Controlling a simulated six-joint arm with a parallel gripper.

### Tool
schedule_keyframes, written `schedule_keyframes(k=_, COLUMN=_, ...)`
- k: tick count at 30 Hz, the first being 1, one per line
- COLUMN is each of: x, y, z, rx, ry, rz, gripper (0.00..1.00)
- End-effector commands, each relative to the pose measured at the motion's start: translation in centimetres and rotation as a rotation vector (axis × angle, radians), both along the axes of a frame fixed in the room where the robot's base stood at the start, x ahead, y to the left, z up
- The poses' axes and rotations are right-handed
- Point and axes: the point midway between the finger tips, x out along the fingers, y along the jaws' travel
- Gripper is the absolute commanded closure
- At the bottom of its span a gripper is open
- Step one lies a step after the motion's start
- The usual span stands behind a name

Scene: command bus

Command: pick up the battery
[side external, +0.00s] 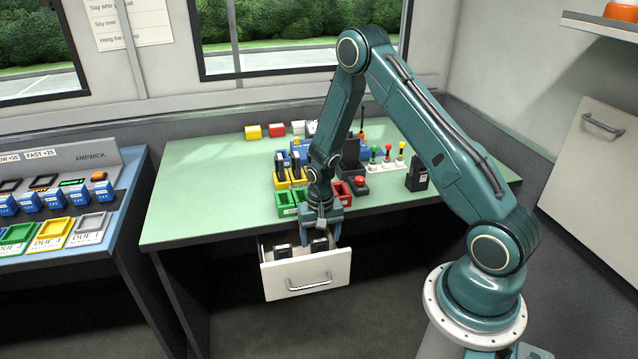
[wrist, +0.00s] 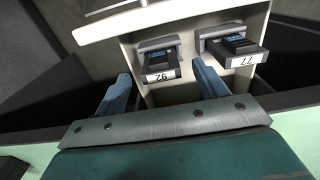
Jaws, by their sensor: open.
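Two black batteries stand in slots in the open white drawer (side external: 285,275). My gripper (side external: 322,238) is open and empty, pointing down above the drawer. In the wrist view its blue fingers (wrist: 163,77) appear on either side of the left battery. I cannot tell the height gap between the fingertips and the battery.
The green table (side external: 195,205) is above the drawer. A black radio-like unit (side external: 417,175) stands to the right. The left part of the table is clear.

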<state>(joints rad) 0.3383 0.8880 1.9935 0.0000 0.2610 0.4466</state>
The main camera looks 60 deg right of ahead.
Motion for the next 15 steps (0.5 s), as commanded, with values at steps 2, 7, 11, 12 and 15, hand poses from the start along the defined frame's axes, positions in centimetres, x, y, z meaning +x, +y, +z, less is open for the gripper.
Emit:
schedule_keyframes(k=2, x=0.0, y=0.0, z=-0.9, rx=0.001, ry=0.001, rz=0.0, gripper=0.28)
schedule_keyframes(k=7, x=0.1, y=-0.1, z=-2.6, rx=0.0, ry=0.001, rz=0.0, gripper=0.28)
schedule_keyframes(k=11, x=0.1, y=-0.1, z=-3.4, rx=0.0, ry=0.0, rz=0.0, gripper=0.28)
schedule_keyframes(k=12, x=0.1, y=-0.1, z=-3.5, rx=0.0, ry=0.0, rz=0.0, gripper=0.28)
schedule_keyframes(k=15, x=0.1, y=-0.1, z=-3.6, rx=0.0, ry=-0.001, rz=0.0, gripper=0.28)
